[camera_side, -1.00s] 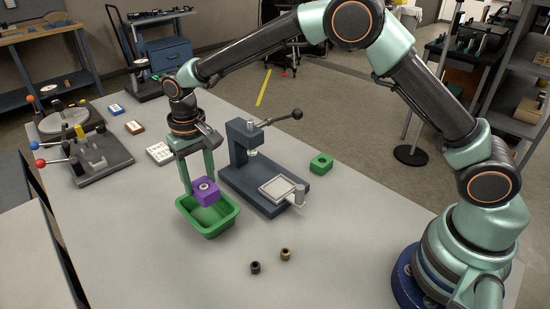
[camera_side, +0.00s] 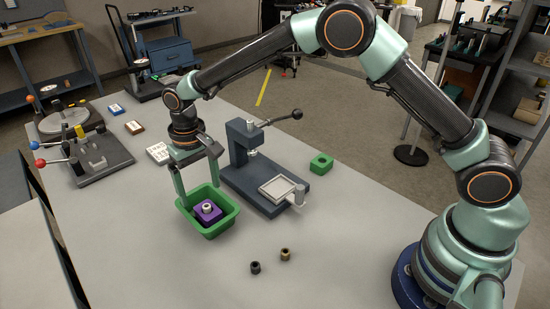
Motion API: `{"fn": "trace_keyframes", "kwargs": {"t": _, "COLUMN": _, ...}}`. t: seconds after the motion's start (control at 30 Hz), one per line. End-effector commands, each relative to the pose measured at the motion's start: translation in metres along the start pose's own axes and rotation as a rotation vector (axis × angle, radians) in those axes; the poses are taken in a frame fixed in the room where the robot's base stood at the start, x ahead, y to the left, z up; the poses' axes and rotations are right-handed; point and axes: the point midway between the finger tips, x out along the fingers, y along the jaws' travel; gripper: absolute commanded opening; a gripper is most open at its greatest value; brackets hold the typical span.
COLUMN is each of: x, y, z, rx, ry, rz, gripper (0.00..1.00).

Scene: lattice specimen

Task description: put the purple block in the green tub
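The purple block (camera_side: 208,213) lies inside the green tub (camera_side: 228,220), on its floor, with a light round piece showing on its top. The tub stands on the grey table at the left of the press. My gripper (camera_side: 197,190) is above the tub, pointing down. Its two fingers are spread wide and its tips are near the tub's back rim, above and behind the block. Nothing shows between the fingers.
A dark blue press (camera_side: 262,186) with a long lever stands close right of the tub. A green block (camera_side: 321,163) lies beyond it. Two small bushings (camera_side: 270,260) lie in front. A lever fixture (camera_side: 85,155) is at the left. The front table is mostly clear.

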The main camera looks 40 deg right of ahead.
Motion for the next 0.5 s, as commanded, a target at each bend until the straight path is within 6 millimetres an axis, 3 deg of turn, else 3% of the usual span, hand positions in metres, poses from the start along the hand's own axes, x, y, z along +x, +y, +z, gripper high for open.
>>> {"fn": "trace_keyframes", "kwargs": {"t": 0.03, "x": -0.0001, "y": 0.0000, "z": 0.0000, "rx": 0.000, "ry": 0.000, "rz": 0.000, "gripper": 0.91}}
{"fn": "trace_keyframes", "kwargs": {"t": 0.07, "x": 0.0001, "y": 0.0000, "z": 0.0001, "rx": 0.000, "ry": 0.000, "rz": 0.000, "gripper": 0.98}}
{"fn": "trace_keyframes", "kwargs": {"t": 0.1, "x": 0.0001, "y": 0.0000, "z": 0.0001, "rx": 0.000, "ry": 0.000, "rz": 0.000, "gripper": 1.00}}
{"fn": "trace_keyframes", "kwargs": {"t": 0.5, "x": -0.0035, "y": -0.0001, "z": -0.0003, "rx": 0.000, "ry": 0.001, "rz": 0.000, "gripper": 1.00}}
